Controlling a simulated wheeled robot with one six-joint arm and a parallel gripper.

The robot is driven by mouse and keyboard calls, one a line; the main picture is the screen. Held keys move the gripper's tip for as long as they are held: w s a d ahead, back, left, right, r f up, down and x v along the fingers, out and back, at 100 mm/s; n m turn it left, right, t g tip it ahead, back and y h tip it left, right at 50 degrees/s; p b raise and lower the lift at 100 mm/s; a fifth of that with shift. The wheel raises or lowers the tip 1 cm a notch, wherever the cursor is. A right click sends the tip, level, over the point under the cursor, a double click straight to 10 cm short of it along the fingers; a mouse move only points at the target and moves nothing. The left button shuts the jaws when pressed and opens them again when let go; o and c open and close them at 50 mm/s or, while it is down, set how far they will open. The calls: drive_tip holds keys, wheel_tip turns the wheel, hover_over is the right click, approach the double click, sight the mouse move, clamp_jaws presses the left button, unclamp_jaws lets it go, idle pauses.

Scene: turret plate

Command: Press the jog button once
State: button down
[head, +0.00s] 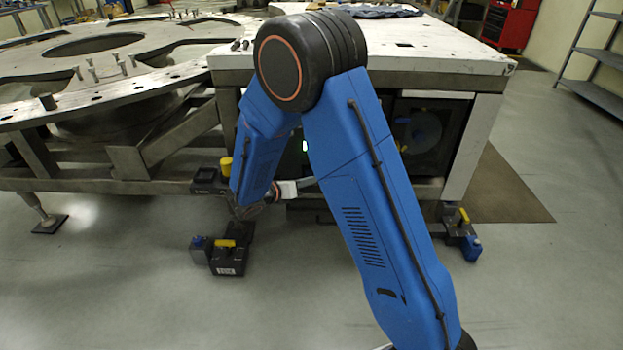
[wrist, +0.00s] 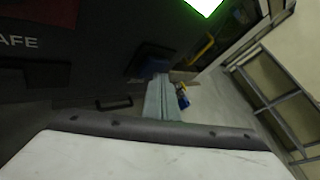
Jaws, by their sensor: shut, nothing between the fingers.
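My gripper (head: 308,182) is low in front of the dark cabinet (head: 425,130) under the table, partly behind my blue arm in the head view. In the wrist view my gripper (wrist: 158,84) shows as pale grey fingers, shut with nothing held, against the dark panel (wrist: 90,45). A small dark blue patch shows at the fingertips; I cannot tell what it is or whether they touch it. I cannot make out the jog button for certain. A bright green lit screen (wrist: 204,4) is at the top edge of the wrist view.
The white-topped table (head: 440,62) stands above the cabinet, with the round turret plate (head: 100,55) to its left. Dark floor units with yellow tops (head: 228,258) stand at the left; another (head: 460,236) stands at the right. Grey shelves (head: 600,85) are far right. The front floor is open.

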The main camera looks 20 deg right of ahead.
drive_tip(key=shift+s, duration=0.1)
drive_tip(key=shift+s+a, duration=0.3)
drive_tip(key=shift+s, duration=0.55)
drive_tip(key=shift+s, duration=0.1)
drive_tip(key=s, duration=0.1)
drive_tip(key=s+a, duration=0.1)
drive_tip(key=s, duration=0.2)
drive_tip(key=shift+s+a, duration=0.3)
idle(0.7)
